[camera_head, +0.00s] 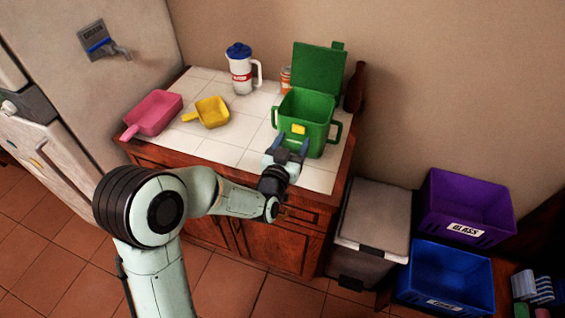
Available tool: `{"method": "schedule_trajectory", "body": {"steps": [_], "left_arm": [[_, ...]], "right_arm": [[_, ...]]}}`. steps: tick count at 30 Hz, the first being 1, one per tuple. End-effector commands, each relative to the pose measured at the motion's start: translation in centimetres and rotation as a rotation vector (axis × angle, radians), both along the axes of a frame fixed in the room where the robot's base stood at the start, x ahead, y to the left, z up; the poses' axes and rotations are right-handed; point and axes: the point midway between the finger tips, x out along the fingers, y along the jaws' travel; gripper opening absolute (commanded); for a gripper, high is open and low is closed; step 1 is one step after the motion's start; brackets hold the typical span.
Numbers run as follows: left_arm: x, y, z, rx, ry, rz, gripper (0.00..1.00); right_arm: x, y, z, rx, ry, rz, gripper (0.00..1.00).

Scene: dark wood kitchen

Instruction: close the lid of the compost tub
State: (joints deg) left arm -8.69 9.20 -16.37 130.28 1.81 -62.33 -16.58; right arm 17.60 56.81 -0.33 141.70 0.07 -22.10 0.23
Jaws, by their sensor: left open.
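The green compost tub (314,135) stands upright on the white tiled counter, near its right end. Its lid (318,67) is open and stands up at the back of the tub. A yellow label is on the tub's front, and a handle is on each side. My left gripper (291,143) is open in front of the tub, at its lower front left. Its blue fingers point towards the tub; I cannot tell whether they touch it. My right gripper is not in view.
On the counter (220,151) are a pink scoop (155,111), a yellow scoop (211,112), a white jug (240,72) with a blue lid, an orange jar (286,79) and a dark bottle (355,88). A grey bin (373,217), purple crate (467,200) and blue crate (447,270) stand right.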

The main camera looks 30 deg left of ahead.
Motion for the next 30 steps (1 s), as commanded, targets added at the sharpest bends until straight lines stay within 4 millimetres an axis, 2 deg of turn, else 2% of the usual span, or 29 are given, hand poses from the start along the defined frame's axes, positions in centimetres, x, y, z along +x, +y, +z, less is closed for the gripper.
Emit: {"method": "schedule_trajectory", "body": {"steps": [10,12,18,24,30], "left_arm": [[-8.4,-1.8,-0.1,-0.002,-0.004,0.001,0.64],[-8.6,-1.8,-0.4,-0.001,-0.006,0.005,0.64],[-9.7,-2.0,-0.4,0.0,-0.003,0.006,0.64],[-10.3,-2.3,-0.2,-0.001,0.0,0.001,0.64],[-10.5,-2.3,0.0,0.0,0.0,0.001,0.64]], "right_arm": [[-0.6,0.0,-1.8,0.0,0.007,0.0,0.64],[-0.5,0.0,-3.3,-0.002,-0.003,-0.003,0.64],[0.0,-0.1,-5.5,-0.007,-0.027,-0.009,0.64],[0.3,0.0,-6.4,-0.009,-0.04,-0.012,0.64],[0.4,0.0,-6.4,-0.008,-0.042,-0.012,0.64]]}}
